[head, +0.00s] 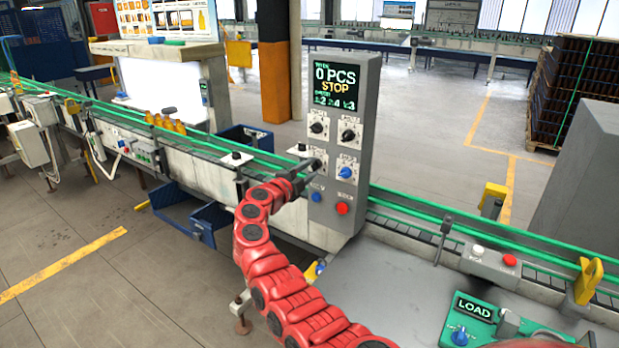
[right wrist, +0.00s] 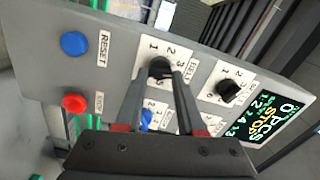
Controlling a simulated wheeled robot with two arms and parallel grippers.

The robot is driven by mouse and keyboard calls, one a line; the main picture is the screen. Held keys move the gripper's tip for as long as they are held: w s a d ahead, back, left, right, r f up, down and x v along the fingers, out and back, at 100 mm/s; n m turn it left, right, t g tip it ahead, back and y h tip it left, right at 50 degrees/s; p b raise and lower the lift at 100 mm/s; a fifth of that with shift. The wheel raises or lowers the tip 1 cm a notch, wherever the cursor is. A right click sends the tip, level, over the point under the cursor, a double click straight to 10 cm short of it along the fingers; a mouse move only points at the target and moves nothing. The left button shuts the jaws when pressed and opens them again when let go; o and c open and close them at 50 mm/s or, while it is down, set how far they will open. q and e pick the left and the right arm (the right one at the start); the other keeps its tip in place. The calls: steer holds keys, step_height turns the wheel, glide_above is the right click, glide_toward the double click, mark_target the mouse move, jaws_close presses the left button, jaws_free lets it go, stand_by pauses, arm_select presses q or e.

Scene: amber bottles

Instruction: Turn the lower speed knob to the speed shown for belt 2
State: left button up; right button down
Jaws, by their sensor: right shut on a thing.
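The grey control panel (head: 359,108) stands beside the conveyor. Its screen (head: 336,87) reads "0 PCS" and "STOP" above a row of small figures that look like 2, 4, 3. Below are two upper black knobs (head: 317,128) (head: 349,135), a lower left black knob (right wrist: 160,66) and a lower right blue knob (head: 345,172). My right gripper (head: 308,172) is at the lower left knob. In the right wrist view, its fingers (right wrist: 158,77) are shut on that knob's sides. The fingers partly hide its dial, so its setting is unclear. My left gripper is out of view.
A blue reset button (right wrist: 74,43) and a red button (right wrist: 74,103) sit close below the held knob on the panel. A LOAD box (head: 473,308) is at lower right.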

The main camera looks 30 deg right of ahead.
steer(key=m+b, duration=0.2)
steer(key=m, duration=0.1)
steer(key=m+b, duration=0.2)
steer(key=shift+f, duration=0.3)
steer(key=shift+r+m+b, duration=0.1)
steer(key=shift+m+b, duration=0.75)
steer(key=shift+m, duration=0.25)
steer(key=c, duration=0.5)
jaws_free()
